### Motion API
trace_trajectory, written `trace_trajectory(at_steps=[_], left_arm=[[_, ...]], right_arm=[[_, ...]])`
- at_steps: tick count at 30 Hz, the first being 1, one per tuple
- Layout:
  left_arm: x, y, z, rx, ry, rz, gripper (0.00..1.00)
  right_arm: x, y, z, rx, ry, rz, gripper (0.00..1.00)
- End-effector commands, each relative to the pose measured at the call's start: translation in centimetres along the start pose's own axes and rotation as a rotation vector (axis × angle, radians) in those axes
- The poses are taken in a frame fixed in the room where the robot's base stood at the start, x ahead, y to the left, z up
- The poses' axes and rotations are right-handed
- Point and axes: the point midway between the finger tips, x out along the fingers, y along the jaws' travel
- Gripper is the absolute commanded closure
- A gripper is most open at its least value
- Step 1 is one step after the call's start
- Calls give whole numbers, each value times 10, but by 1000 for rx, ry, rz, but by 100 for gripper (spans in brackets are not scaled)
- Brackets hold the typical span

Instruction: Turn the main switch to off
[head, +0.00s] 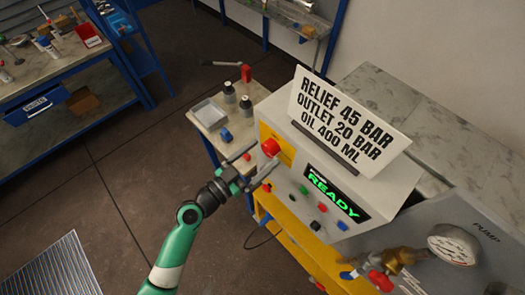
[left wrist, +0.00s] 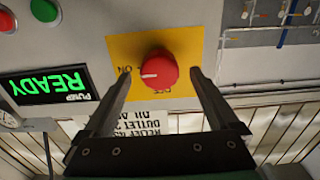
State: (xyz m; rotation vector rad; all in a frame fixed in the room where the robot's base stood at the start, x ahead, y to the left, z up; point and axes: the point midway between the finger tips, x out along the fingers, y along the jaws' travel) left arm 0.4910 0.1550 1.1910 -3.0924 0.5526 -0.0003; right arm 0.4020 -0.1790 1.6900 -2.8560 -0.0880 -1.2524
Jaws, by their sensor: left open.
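The main switch is a red round knob (head: 270,147) on a yellow plate (head: 277,142) on the front of the grey pump panel. In the left wrist view the knob (left wrist: 156,72) has a white mark pointing toward the "ON" lettering; other lettering at the plate's edge is partly hidden by the knob. My left gripper (head: 258,163) is open in front of the panel. In the left wrist view its two fingers (left wrist: 160,75) stand on either side of the knob with gaps, and the knob is not gripped. My right gripper is not in view.
A lit "READY" display (head: 337,192) and several coloured buttons sit beside the switch. A sign (head: 347,115) stands on top of the panel. A small side table (head: 236,130) holds bottles and a tray (head: 209,114). Brass valve fittings (head: 398,260) and a gauge (head: 453,244) are lower right.

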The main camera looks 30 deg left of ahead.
Motion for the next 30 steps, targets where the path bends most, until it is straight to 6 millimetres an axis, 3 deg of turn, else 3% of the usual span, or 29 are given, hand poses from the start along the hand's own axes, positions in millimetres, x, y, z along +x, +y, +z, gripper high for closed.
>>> trace_trajectory(at_steps=[3,11,25,30], left_arm=[[9,0,0,1,0,0,6],[10,0,0,0,0,-1,8],[10,0,0,0,0,-1,92],[10,0,0,-7,0,-1,92]], right_arm=[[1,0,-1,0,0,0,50],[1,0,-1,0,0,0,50],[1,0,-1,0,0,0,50],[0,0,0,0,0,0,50]])
